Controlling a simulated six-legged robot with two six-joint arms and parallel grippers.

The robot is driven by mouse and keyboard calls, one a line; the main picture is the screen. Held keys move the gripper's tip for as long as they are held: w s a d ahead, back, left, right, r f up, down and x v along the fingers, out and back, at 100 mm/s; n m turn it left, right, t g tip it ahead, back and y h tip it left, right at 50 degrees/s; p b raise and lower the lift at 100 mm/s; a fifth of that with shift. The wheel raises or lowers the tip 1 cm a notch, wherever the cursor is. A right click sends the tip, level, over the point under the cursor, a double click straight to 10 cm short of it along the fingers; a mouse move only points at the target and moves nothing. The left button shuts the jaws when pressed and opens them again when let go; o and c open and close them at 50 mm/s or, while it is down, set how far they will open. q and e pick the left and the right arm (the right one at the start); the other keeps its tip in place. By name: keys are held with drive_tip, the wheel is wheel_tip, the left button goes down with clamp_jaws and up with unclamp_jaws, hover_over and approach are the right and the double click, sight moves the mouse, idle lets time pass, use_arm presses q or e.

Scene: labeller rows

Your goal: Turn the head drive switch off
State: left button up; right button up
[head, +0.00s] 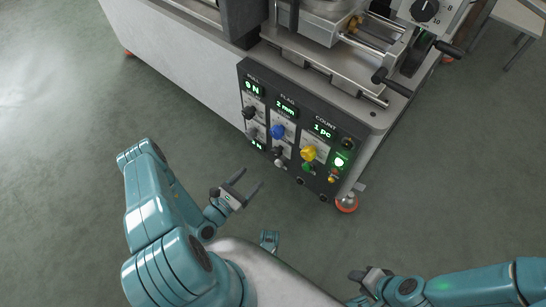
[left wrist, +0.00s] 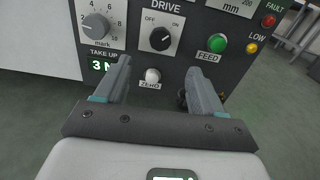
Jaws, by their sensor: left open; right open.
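The drive switch (left wrist: 160,39) is a black round knob on a white plate marked OFF at upper left and ON at upper right. Its pointer appears turned toward ON. In the head view the switch (head: 278,152) is a small dark knob low in the middle column of the black panel. My left gripper (head: 252,178) is open and empty in front of the panel's lower part. In the left wrist view its fingers (left wrist: 158,65) stand apart below the switch, not visibly touching it. My right gripper (head: 369,274) is open and empty, low in the head view.
A grey take-up knob (left wrist: 95,27) is left of the switch, a green feed button (left wrist: 218,43) right, and a white zero button (left wrist: 153,75) below. A blue knob (head: 277,131) and yellow knob (head: 308,153) are close by. The floor (head: 70,220) before the machine is clear.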

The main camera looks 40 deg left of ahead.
use_arm(q)
drive_tip(key=w+d+b, duration=0.1)
drive_tip(key=w+b, duration=0.2)
drive_tip(key=w, duration=0.9)
drive_tip(key=shift+w, duration=0.35)
drive_tip(key=c, duration=1.1)
